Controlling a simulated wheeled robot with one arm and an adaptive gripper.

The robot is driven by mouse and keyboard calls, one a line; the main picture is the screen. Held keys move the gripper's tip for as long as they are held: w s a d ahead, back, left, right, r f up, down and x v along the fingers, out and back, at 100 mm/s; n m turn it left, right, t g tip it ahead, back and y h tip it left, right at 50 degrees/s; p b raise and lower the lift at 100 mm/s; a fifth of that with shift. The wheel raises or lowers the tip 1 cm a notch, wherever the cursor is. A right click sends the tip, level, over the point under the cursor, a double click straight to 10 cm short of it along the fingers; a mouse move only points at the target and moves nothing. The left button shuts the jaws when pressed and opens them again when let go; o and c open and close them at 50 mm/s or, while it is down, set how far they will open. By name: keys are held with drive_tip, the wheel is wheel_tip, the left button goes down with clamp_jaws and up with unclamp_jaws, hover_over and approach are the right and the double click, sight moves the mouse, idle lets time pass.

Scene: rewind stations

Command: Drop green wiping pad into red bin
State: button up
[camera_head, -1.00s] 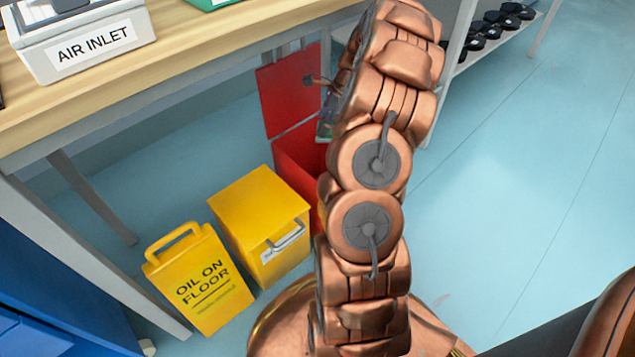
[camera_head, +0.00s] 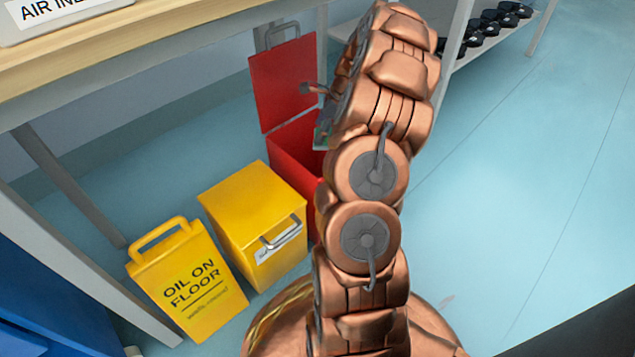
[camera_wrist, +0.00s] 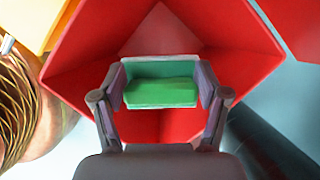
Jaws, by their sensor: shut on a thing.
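The green wiping pad (camera_wrist: 160,92) is between the two fingers of my gripper (camera_wrist: 160,85) in the wrist view. My gripper is shut on it. The pad and fingers appear over the open mouth of the red bin (camera_wrist: 90,55), with red walls around them; I cannot tell how far above or inside the rim they are. In the head view the red bin (camera_head: 290,155) stands open with its lid (camera_head: 283,85) raised. My arm hides its right side, and only a sliver of green shows beside the arm.
A yellow bin (camera_head: 240,205) with a closed lid stands left of the red bin. A yellow "OIL ON FLOOR" sign (camera_head: 187,285) stands left of it. A wooden-topped bench (camera_head: 120,45) is at upper left, and a shelf with black items (camera_head: 480,35) is behind. The floor at right is clear.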

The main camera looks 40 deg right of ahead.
drive_tip(key=o, duration=1.3)
drive_tip(key=shift+o, duration=0.2)
drive_tip(key=v, duration=1.2)
drive_tip(key=shift+s, duration=0.15)
